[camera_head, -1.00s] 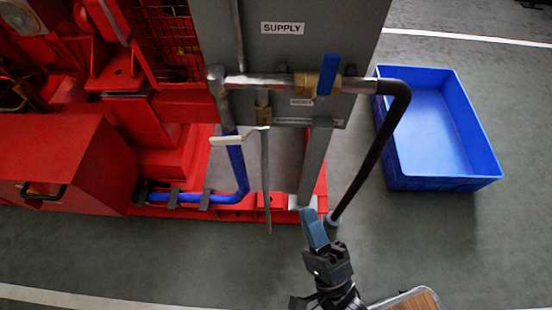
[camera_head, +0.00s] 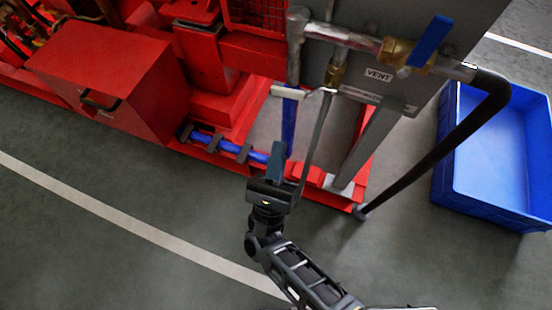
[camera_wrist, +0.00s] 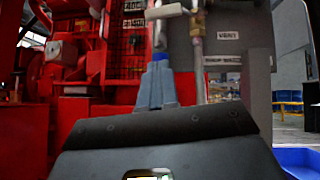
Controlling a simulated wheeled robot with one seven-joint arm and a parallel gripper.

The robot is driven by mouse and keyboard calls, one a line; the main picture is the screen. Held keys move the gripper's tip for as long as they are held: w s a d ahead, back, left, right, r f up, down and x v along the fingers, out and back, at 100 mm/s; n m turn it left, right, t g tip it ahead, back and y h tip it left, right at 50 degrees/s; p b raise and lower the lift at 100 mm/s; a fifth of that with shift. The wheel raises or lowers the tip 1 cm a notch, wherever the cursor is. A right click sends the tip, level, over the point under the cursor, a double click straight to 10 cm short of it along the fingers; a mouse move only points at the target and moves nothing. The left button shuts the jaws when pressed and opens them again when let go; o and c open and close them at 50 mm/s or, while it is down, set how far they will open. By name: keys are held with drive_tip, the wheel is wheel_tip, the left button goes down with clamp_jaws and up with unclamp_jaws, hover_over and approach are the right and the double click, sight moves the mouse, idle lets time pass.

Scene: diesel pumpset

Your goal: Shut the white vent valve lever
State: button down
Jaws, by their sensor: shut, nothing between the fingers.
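The white vent valve lever (camera_head: 289,92) sticks out to the left from a brass valve (camera_head: 334,76) on a thin vertical pipe, beside the VENT label (camera_head: 378,75). It lies roughly level. In the wrist view the lever (camera_wrist: 166,11) is at the top, above my fingertips, with the pipe just right of them. My gripper (camera_head: 278,152) is shut and empty. In the head view it shows below the lever, in front of the blue hose; it appears apart from the lever. In the wrist view the closed fingers (camera_wrist: 157,84) point up and forward.
A blue-handled valve (camera_head: 428,42) sits on the upper pipe, right of the vent valve. A black hose (camera_head: 440,150) curves down to the floor. A blue crate (camera_head: 492,165) stands at right. The red pumpset frame (camera_head: 120,85) is at left. Floor in front is clear.

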sight(279, 96)
drive_tip(key=w+r+p, duration=0.1)
drive_tip(key=w+r, duration=0.3)
drive_tip(key=r, duration=0.3)
drive_tip(key=shift+r+p, duration=0.4)
drive_tip(key=shift+b, duration=0.35)
drive_tip(key=shift+w+a+r+m+g+h+b, duration=0.15)
drive_tip(key=shift+r+m+h+b, duration=0.15)
drive_tip(key=shift+m+h, duration=0.25)
drive_tip(key=shift+s+r+m+g+h+b, duration=0.1)
drive_tip(key=shift+r+m+h+b, duration=0.2)
drive_tip(key=shift+m+h, duration=0.25)
drive_tip(key=shift+w+a+r+m+g+h+b, duration=0.15)
drive_tip(key=shift+r+m+h+b, duration=0.15)
drive_tip(key=shift+m+h, duration=0.25)
drive_tip(key=shift+s+d, duration=0.1)
drive_tip(key=shift+f, duration=0.1)
